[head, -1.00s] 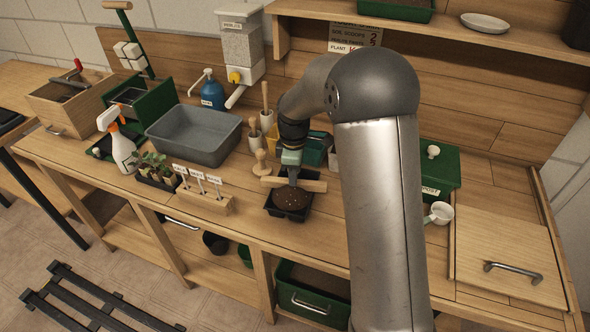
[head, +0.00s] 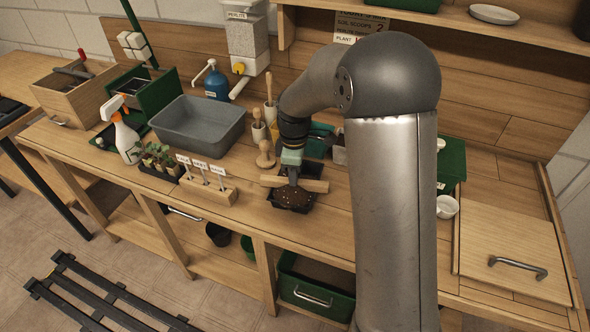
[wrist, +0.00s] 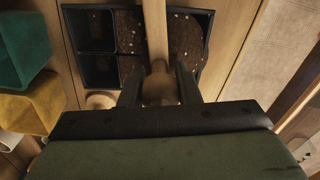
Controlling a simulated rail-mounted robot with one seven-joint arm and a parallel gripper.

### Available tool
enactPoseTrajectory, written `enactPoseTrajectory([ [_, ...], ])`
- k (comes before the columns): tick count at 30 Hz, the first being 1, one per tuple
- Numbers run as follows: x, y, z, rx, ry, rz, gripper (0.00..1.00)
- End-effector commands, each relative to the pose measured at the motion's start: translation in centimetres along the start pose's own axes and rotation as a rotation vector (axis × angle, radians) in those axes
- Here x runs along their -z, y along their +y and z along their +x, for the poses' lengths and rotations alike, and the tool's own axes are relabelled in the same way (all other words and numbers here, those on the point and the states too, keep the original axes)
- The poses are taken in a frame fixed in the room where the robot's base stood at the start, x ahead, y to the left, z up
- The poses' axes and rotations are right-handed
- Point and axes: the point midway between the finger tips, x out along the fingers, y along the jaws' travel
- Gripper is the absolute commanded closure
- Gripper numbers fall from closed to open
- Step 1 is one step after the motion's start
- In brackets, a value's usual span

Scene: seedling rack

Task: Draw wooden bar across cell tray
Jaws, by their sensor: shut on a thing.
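The wooden bar (head: 314,185) lies level across the black cell tray (head: 273,200), its ends reaching past the tray's sides. My gripper (head: 293,180) comes down on the middle of the bar. In the wrist view the bar (wrist: 156,32) runs away from my gripper (wrist: 158,88), whose two fingers are shut on its rounded middle. The tray (wrist: 88,55) shows dark, empty-looking cells left of the bar. Dark speckled soil (wrist: 187,42) lies to its right, with some soil just left of it. Whether the bar touches the rim is unclear.
Labelled markers in a wooden block (head: 208,190) and a tray of seedlings (head: 160,162) stand left of the tray. A wooden tamper (head: 265,156) and a grey tub (head: 200,125) stand behind. A white cup (head: 447,207) is right of my arm.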

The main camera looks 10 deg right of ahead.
Motion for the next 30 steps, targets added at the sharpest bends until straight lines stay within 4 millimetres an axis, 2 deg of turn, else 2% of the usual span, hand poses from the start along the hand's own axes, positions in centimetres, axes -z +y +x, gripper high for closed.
enactPoseTrajectory([
  [30,0.6,-4.0,0.6,0.003,-0.001,-0.001,0.89],
])
